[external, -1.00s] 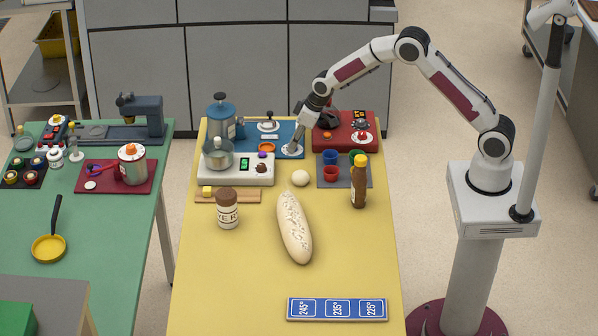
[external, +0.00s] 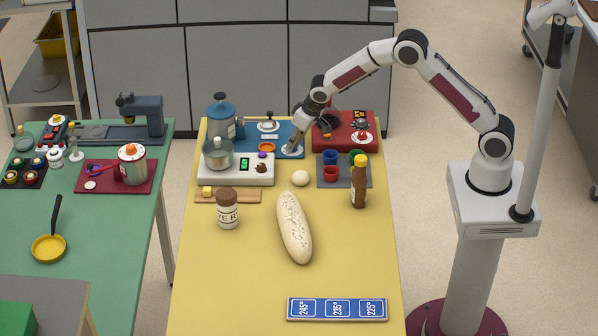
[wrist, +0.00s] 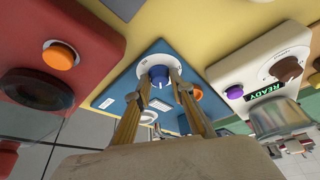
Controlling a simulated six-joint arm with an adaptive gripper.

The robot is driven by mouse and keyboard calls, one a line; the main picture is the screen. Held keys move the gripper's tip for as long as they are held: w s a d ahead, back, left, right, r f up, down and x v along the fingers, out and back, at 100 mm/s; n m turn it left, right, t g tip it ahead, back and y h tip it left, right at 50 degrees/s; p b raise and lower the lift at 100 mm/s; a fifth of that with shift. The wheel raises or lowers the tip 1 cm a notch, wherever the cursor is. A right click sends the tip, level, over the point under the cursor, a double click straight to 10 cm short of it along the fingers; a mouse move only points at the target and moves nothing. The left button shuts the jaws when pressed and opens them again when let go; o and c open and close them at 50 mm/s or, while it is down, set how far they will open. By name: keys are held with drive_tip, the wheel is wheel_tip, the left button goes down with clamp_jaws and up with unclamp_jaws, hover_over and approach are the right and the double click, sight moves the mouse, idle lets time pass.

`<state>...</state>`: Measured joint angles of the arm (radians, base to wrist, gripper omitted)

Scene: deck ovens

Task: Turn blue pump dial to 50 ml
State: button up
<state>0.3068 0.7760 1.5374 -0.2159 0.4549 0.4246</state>
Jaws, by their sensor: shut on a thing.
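The blue pump (external: 221,116) has a blue base plate (external: 282,127) at the back of the yellow table. Its blue dial (wrist: 160,71) sits on a round white scale disc, which also shows in the external view (external: 290,152). In the wrist view a white pointer mark on the dial faces the bottom of the picture; the scale values are too small to read. My gripper (wrist: 160,79) is shut on the dial, one finger on each side of it. In the external view my gripper (external: 297,144) comes down onto the dial and hides much of it.
A red machine (external: 342,143) stands close on the right of the pump plate. A white unit with a green display (external: 214,175) stands in front. A grey tray (external: 344,180) with coloured cups is at the front right. A brown bottle (external: 359,186) and bread (external: 293,227) are farther forward.

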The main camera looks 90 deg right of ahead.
drive_tip(key=shift+a+m+g+h, duration=0.1)
drive_tip(key=shift+m+g+h, duration=0.25)
drive_tip(key=shift+m, duration=0.55)
drive_tip(key=shift+m+g, duration=0.25)
drive_tip(key=shift+m, duration=0.45)
drive_tip(key=o, duration=1.1)
drive_tip(key=shift+r, duration=0.15)
drive_tip(key=v, duration=1.1)
drive_tip(key=shift+a+r, duration=0.2)
drive_tip(key=shift+a, duration=0.05)
drive_tip(key=shift+s, duration=0.2)
